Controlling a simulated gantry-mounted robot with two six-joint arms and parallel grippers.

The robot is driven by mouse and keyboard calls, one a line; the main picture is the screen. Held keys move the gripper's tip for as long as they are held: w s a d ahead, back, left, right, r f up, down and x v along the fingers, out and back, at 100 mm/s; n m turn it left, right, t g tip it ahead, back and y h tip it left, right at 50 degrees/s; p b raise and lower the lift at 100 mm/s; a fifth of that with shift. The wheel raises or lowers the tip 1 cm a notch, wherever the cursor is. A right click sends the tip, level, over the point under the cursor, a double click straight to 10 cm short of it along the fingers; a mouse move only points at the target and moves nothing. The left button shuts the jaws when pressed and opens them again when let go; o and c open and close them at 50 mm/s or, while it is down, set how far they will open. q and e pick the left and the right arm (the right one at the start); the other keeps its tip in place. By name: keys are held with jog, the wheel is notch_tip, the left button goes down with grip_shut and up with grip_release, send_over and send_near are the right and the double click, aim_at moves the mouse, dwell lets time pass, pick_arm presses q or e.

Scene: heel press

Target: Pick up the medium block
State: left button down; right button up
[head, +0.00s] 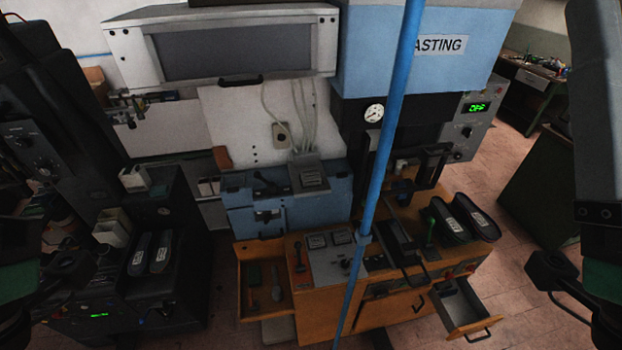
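No object is clearly readable as the medium block. Dark, elongated pieces with white labels lie in two pairs: one pair (149,254) on the black machine at left, the other (463,218) on the wooden bench at right. Their label text is too small to read, and I cannot tell whether one is the block. My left gripper (68,270) is at the lower left, near the black machine. My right gripper (560,280) is at the lower right, apart from the bench. Nothing is visibly held. Neither gripper's finger opening is clear.
A blue vertical pole (378,150) crosses the middle. The wooden bench (370,325) has an open left drawer (243,290) with tools and an open right drawer (470,312). Pale boxes (110,226) stand at left. Free floor (535,295) shows at right.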

dwell(0.3)
pick_arm(q)
grip_release()
dwell(0.4)
jog(key=shift+y, duration=0.3)
